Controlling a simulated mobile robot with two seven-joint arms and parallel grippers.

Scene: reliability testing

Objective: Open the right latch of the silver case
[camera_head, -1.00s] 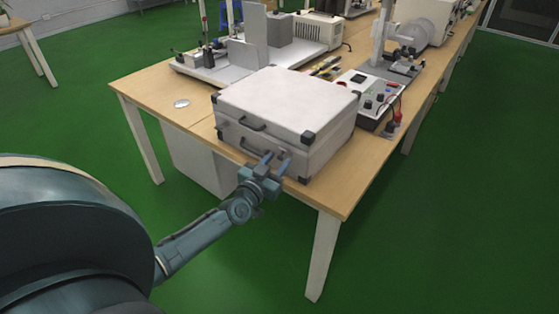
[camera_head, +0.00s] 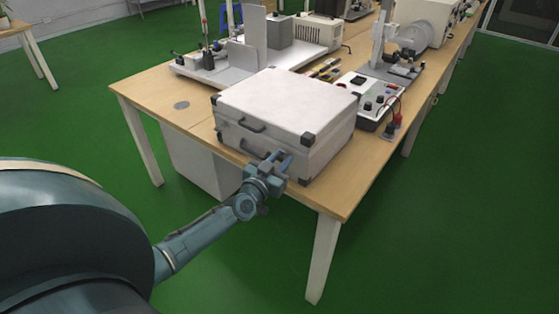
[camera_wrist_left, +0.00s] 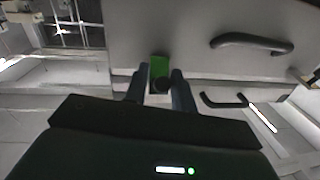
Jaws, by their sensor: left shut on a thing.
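The silver case (camera_head: 285,97) lies closed on the wooden table, its front with the dark handle (camera_head: 252,125) facing my left arm. My left gripper (camera_head: 279,160) is at the right part of that front, its fingers close together. The gripper is shut on this right latch. In the head view the fingers hide the latch. The handle also shows in the wrist view (camera_wrist_left: 250,43). My right gripper is not in view.
A control box with knobs (camera_head: 368,97) stands right of the case. A white platform with grey blocks (camera_head: 262,62) stands behind it. The wooden table (camera_head: 350,190) has bare room at its front right corner. Green floor lies around it.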

